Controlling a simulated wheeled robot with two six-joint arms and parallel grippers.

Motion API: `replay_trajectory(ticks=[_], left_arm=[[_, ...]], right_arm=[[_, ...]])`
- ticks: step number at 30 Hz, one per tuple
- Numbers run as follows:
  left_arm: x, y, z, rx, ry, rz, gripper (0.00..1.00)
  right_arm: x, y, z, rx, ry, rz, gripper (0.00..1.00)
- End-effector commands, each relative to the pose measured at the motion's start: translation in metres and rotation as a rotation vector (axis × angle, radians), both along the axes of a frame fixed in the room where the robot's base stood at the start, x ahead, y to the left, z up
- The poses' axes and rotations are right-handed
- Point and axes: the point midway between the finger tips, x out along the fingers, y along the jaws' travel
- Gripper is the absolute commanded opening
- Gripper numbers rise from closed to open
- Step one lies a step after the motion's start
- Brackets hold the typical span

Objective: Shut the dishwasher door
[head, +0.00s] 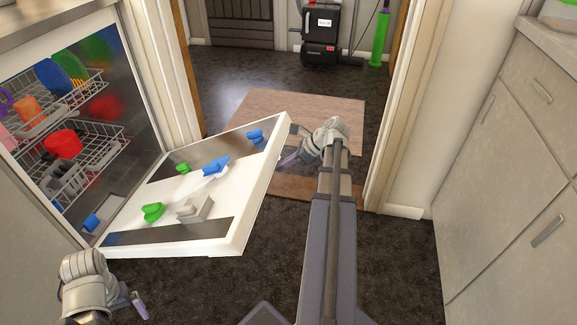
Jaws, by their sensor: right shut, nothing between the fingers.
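The dishwasher door (258,193) is folded down at the left, open and slightly tilted, with its inner face up. The dishwasher's inside (125,95) is exposed and holds racks of dishes. My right gripper (289,158) is shut and empty, beside the door's far right corner. I cannot tell whether it touches the door. My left gripper (137,305) is low at the left, in front of the door's near edge and apart from it. Its fingers show too small to tell open from shut.
The upper rack (88,92) and lower rack (105,150) hold colourful dishes. Cabinets (500,170) line the right side. A doorway with a brown mat (300,115) lies ahead, with a black machine (321,30) beyond. The dark floor (400,270) between is clear.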

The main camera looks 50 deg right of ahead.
Motion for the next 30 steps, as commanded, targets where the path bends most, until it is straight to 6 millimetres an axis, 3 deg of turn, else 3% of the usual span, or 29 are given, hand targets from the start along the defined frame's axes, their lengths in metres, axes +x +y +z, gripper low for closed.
replay_trajectory(ticks=[3, 20, 26, 30], left_arm=[[0.0, 0.0, 0.009, 0.0, 0.001, 0.0, 1.0], [0.0, 0.0, 0.012, 0.0, 0.001, 0.0, 1.0], [0.0, 0.0, 0.033, 0.0, 0.001, -0.002, 1.0], [0.0, 0.0, 0.061, 0.002, 0.002, -0.005, 1.0]], right_arm=[[0.003, 0.002, 0.009, 0.001, 0.0, 0.001, 0.0], [0.005, 0.003, 0.012, -0.001, 0.002, 0.0, 0.0], [0.008, 0.005, 0.03, -0.01, 0.019, 0.001, 0.0], [0.014, 0.008, 0.053, -0.025, 0.047, 0.003, 0.0]])
